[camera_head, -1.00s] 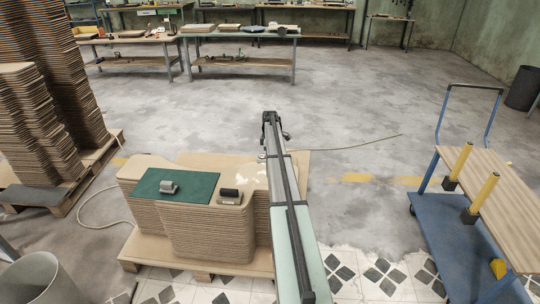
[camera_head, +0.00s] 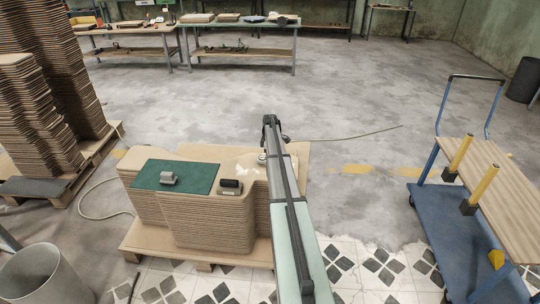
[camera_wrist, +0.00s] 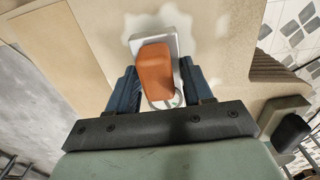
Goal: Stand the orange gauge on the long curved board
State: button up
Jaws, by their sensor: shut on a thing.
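The orange gauge (camera_wrist: 155,72) shows in the wrist view between my two fingers, with a pale grey plate at its far end and a round, light part near my palm. My gripper (camera_wrist: 158,80) is shut on it. Below it lies a tan board surface with whitish patches (camera_wrist: 205,20). I cannot tell whether the gauge touches it. In the head view, the stacked curved boards (camera_head: 207,225) stand left of my arm, with whitish patches on the top near its end. My arm hides the gauge there.
A green mat (camera_head: 150,174) with a grey block (camera_head: 168,178) and a black-topped item (camera_head: 230,187) lie on the stack. A pallet (camera_head: 150,248) is underneath. A blue trolley (camera_head: 440,215) stands right, a grey bin (camera_head: 40,277) front left. The floor behind is mostly clear.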

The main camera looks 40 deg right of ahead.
jog(key=shift+f, duration=0.45)
dwell(0.7)
jog(key=o, duration=1.3)
jog(key=shift+c, duration=0.2)
notch_tip(320, 180, up, 14)
jog(key=shift+f+m, duration=0.1)
jog(key=shift+m, duration=0.2)
